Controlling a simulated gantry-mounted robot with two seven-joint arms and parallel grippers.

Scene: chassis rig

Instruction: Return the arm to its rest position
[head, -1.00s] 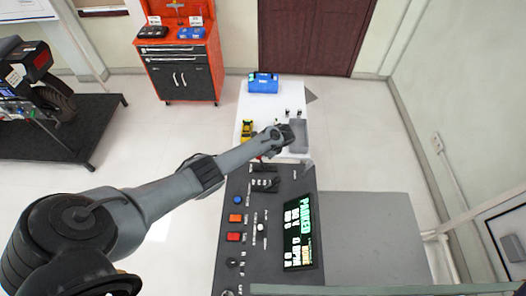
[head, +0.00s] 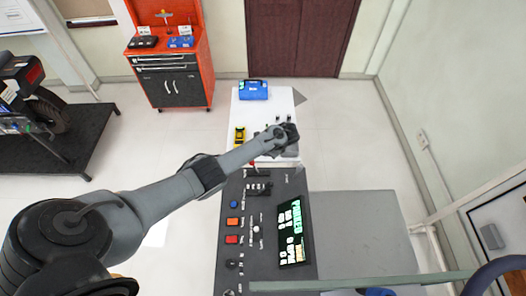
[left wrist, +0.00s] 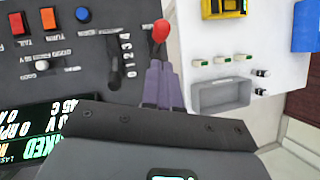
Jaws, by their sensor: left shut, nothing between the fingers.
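My left arm reaches in from the lower left in the head view, and its dark wrist end is over the front part of the white table. In the left wrist view my left gripper (left wrist: 163,70) is shut and empty. Its fingers point at a lever with a red knob (left wrist: 161,30), which shows just past the tips. I cannot tell whether they touch. In the head view the red knob (head: 253,165) is at the far edge of the dark control panel (head: 233,268), and the fingers are hidden. My right gripper is not in view.
The panel has coloured buttons and a lit display (head: 292,232). The white table (head: 270,106) holds a blue box (head: 253,90), a yellow item (head: 240,136) and a grey tray (left wrist: 222,94). A red tool cabinet (head: 173,75) stands at the back left. Blue curved parts show at the lower right.

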